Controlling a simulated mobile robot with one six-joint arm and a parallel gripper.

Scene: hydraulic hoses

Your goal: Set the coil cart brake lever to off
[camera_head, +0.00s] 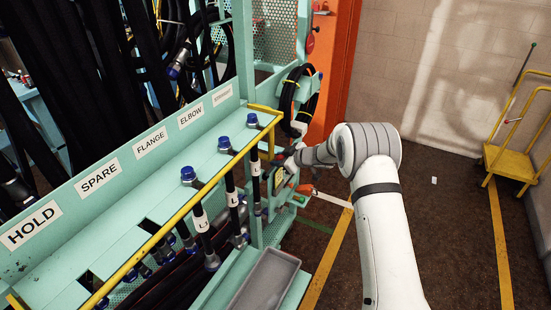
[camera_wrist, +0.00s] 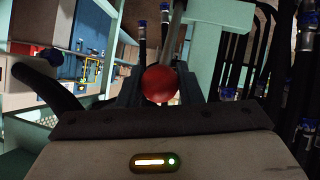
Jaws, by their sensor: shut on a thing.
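A red ball knob (camera_wrist: 160,84) on a grey lever rod (camera_wrist: 173,45) sits between the two dark fingers of my gripper (camera_wrist: 160,78) in the wrist view. The gripper is shut on this knob, and the rod runs up from it towards the top of the picture. In the head view my gripper (camera_head: 283,166) is at the right end of the teal rack, below the black hose coil. My wrist and the rack's end hide most of the knob and lever there. I cannot read any off mark or tell the lever's setting.
The teal rack (camera_head: 97,205) bears label plates and hoses with blue caps (camera_head: 188,174). A black hose coil (camera_head: 299,95) hangs above my gripper. A grey tray (camera_head: 265,281) lies in front. A yellow cart (camera_head: 512,163) stands far right, with open floor (camera_head: 450,225) between.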

